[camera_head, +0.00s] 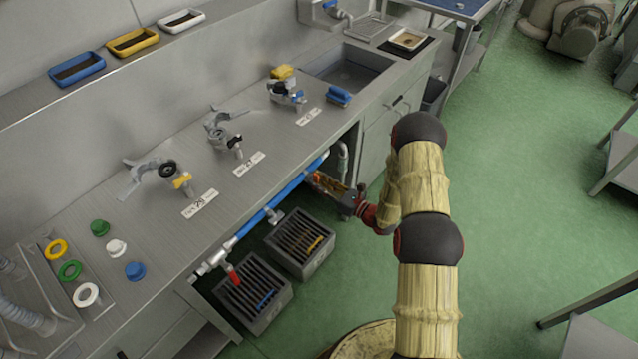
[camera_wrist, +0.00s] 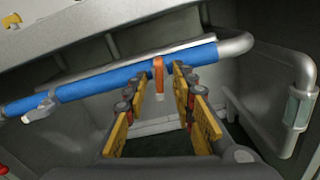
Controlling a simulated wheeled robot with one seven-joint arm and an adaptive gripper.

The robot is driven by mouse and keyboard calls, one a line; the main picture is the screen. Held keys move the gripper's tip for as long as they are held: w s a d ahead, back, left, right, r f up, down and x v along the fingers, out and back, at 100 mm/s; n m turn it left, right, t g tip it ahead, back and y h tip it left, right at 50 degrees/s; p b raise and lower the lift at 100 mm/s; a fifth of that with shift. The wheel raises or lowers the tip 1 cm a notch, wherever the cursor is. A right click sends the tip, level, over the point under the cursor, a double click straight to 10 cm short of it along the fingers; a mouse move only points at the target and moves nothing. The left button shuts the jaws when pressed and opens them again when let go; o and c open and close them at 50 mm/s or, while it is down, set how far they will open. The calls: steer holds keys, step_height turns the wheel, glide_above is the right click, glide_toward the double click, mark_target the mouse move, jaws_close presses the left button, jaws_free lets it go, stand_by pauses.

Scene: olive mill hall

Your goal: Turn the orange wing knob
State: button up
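The orange wing knob (camera_wrist: 158,75) shows in the wrist view as a narrow upright orange piece in front of the blue pipe (camera_wrist: 85,88). My gripper (camera_wrist: 160,84) is open, with one yellow-padded finger to the left of the knob and one to its right. Gaps show on both sides; I cannot tell how far the fingertips reach past it. In the head view my gripper (camera_head: 328,183) is under the counter edge near the right end of the blue pipe (camera_head: 290,190). I cannot pick out the knob there.
A pale wing handle (camera_wrist: 42,107) sits further left on the pipe. A red lever (camera_head: 232,278) hangs near the pipe's left end. Two slotted grey crates stand on the floor below. The steel counter (camera_head: 150,230) overhangs the pipe. A bent grey pipe (camera_wrist: 300,90) stands at right.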

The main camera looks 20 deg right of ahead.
steer(key=shift+c, duration=0.9)
steer(key=c, duration=0.4)
jaws_close()
steer(key=shift+m, duration=0.3)
steer(key=shift+m+p, duration=2.4)
steer(key=shift+m, duration=4.8)
